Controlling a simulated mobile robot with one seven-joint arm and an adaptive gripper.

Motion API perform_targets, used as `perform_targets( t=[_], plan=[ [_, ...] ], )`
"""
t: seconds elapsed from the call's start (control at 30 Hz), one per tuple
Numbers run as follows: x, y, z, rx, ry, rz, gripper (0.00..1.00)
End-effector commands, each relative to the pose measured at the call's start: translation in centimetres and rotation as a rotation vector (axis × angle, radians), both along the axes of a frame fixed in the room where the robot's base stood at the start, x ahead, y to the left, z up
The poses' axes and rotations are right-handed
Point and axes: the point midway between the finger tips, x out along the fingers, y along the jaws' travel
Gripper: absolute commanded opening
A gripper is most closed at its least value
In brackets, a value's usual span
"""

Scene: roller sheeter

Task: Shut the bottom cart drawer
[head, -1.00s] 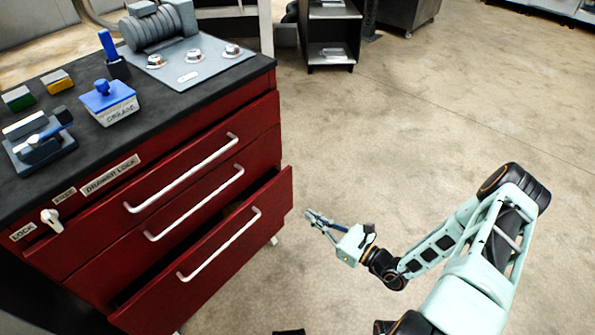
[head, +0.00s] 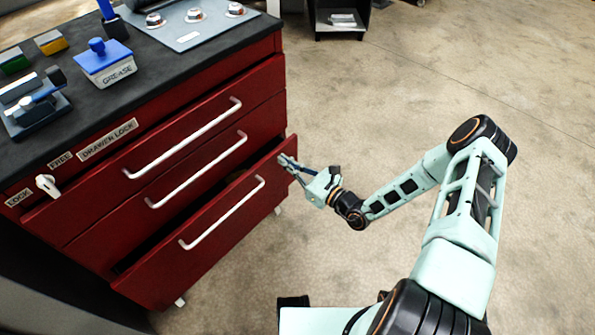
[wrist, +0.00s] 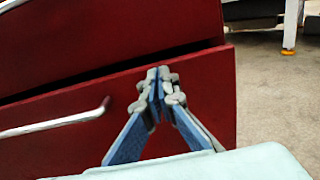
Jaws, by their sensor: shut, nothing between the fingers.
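The red cart (head: 110,215) stands at the left. Its bottom drawer (head: 160,286) is pulled partly out, with a dark gap above its front and a long white bar handle (head: 222,213). In the wrist view the drawer front (wrist: 205,120) fills the middle, with its handle (wrist: 60,120) at the left. My gripper (head: 284,162) is shut and empty, at the right end of the drawer front. In the wrist view its fingertips (wrist: 158,78) point at the drawer front near its top edge. I cannot tell whether they touch it.
The drawers above have white handles. A latch (head: 47,184) sits at the cart's left between labels reading LOCK and FREE. A grease box (head: 107,65) and several tools are on the cart top. The floor to the right is open.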

Motion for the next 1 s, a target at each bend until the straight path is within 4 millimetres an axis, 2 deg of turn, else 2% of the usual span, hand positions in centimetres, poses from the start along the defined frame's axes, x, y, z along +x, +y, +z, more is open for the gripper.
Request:
perform_targets(
  t=[0.13, 0.5, 0.73, 1.0],
  plan=[
    [0.6, 0.7, 0.0, -0.001, -0.001, 0.001, 0.00],
    [0.7, 0.8, 0.1, -0.001, -0.001, 0.000, 0.00],
    [2.3, 2.7, 0.1, 0.000, 0.000, 0.001, 0.00],
    [2.3, 2.7, 0.0, 0.000, 0.000, 0.000, 0.00]
  ],
)
